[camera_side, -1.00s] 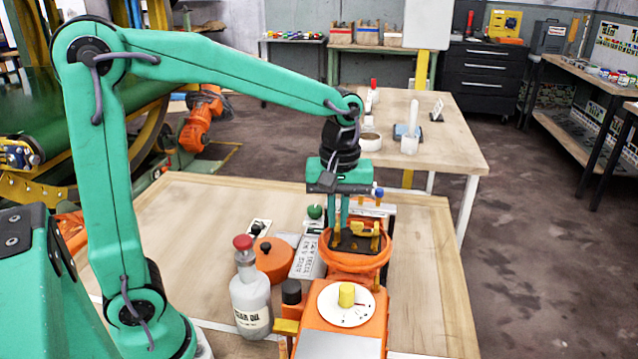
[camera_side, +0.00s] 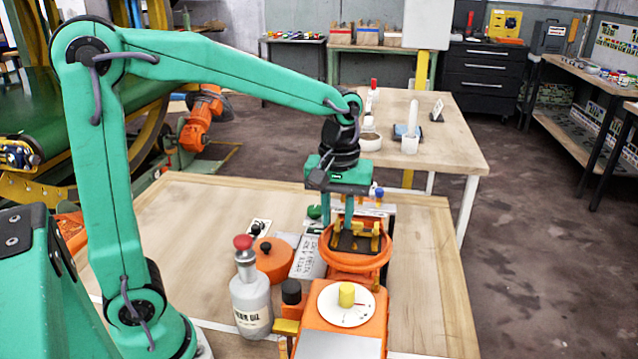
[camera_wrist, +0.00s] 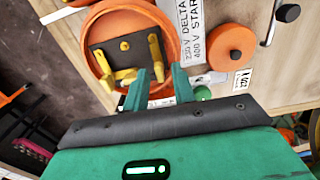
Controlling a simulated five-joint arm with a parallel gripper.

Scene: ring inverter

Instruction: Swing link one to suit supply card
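The orange round terminal box (camera_side: 372,268) is open at the top. Inside it is a black plate (camera_wrist: 126,53) with brass links and posts. In the wrist view one brass link (camera_wrist: 102,66) lies along the left side, another (camera_wrist: 156,50) along the right, and a short brass piece (camera_wrist: 125,75) near the lower edge. The supply card (camera_side: 308,258) lies left of the box; in the wrist view it (camera_wrist: 196,32) reads 230 V DELTA, 400 V STAR. My gripper (camera_side: 338,220) is above the far side of the box, its fingers (camera_wrist: 160,73) apart with nothing between them.
An orange round lid (camera_side: 274,262), an oil bottle (camera_side: 251,300) with a red cap and a green knob (camera_side: 314,212) stand near the box. The orange housing with a white dial (camera_side: 346,304) is in front. The bench's right side (camera_side: 430,260) is clear.

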